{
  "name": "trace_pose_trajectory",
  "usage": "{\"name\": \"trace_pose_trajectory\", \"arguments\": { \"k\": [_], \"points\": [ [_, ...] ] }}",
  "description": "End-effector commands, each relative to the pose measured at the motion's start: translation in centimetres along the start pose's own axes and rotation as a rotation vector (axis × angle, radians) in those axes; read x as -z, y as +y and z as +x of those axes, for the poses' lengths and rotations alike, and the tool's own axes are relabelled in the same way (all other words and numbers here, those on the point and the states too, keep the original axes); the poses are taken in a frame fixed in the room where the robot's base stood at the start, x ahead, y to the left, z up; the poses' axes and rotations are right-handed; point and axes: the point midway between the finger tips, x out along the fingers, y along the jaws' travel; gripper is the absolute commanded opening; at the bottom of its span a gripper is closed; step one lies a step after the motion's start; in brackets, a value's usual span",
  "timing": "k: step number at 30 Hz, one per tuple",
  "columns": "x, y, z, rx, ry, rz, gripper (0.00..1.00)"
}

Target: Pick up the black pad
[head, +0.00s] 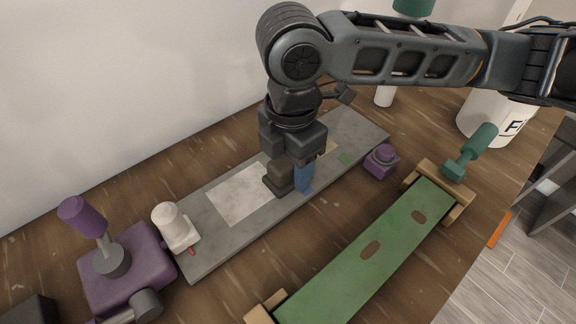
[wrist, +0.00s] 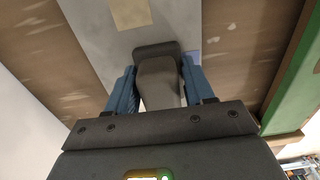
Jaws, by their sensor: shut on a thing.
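The black pad (head: 277,184) is a dark block with a wider base and a narrower upper part. It is at the long grey board (head: 213,256), near the board's front edge; I cannot tell whether it touches the board or is slightly above it. My gripper (head: 294,178) points down over it, with one blue finger showing in the head view. In the wrist view the pad (wrist: 158,70) sits between the two blue fingers of my gripper (wrist: 160,88), which is shut on its upper part. The far finger is hidden in the head view.
A white knobbed piece (head: 174,226) and a purple block with a handle (head: 122,265) are at the left. A small purple piece (head: 381,161) stands right of the board. A green board on wooden supports (head: 372,252) lies in front. A white bucket (head: 487,118) stands at the back right.

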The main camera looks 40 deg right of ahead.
Motion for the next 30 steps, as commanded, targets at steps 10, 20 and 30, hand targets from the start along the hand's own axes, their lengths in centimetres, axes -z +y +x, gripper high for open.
{"name": "trace_pose_trajectory", "arguments": {
  "k": [10,20,30],
  "points": [
    [0.0,0.1,-1.7,-0.003,0.001,-0.002,0.20],
    [-3.0,-1.5,-5.9,-0.003,0.000,0.005,0.20],
    [-8.5,-4.6,-9.7,-0.003,-0.001,0.003,0.20]
  ]
}}
